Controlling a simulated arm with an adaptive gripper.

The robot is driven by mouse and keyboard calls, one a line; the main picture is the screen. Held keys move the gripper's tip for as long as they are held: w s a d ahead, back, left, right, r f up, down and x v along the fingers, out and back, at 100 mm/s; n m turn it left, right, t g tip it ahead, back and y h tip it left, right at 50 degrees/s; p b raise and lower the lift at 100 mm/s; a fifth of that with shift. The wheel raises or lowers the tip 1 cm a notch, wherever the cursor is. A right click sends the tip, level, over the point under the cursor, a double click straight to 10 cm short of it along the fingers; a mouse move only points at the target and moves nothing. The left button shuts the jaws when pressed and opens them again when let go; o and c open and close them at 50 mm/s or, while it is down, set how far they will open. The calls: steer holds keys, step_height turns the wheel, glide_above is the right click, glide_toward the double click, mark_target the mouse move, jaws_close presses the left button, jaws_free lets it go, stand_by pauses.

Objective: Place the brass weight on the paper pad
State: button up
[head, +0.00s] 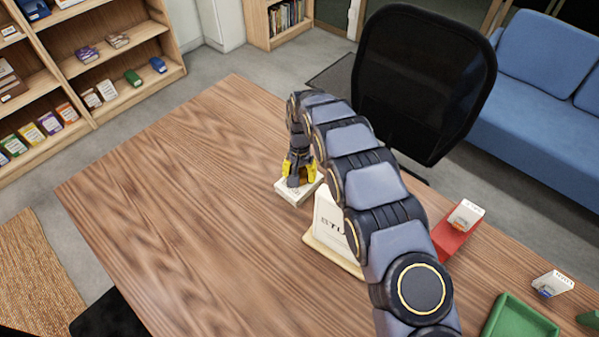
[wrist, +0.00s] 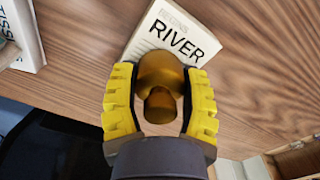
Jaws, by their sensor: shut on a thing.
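The brass weight (wrist: 160,68) is a rounded golden-brown piece with a smaller knob, held between the yellow fingers of my gripper (wrist: 160,92) in the wrist view. In the head view my gripper (head: 300,172) points down near the far right side of the table, and the weight is mostly hidden by the fingers. A flat white block printed "RIVER" (wrist: 182,36), which looks like the paper pad, lies directly under the weight. It also shows below the gripper in the head view (head: 289,196). I cannot tell whether the weight touches it.
A white lettered box (head: 328,222) on a pale wooden base stands close beside the pad, partly behind my arm. A red box (head: 452,236) and a green tray (head: 520,318) are to the right. The wooden table (head: 180,190) is clear on the left. A black chair (head: 425,80) stands behind.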

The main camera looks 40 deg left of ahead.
steer(key=shift+f, duration=0.1)
steer(key=o, duration=1.1)
steer(key=shift+c, duration=0.2)
step_height(320, 180, up, 12)
steer(key=shift+r, duration=0.15)
steer(key=shift+w+d, duration=0.1)
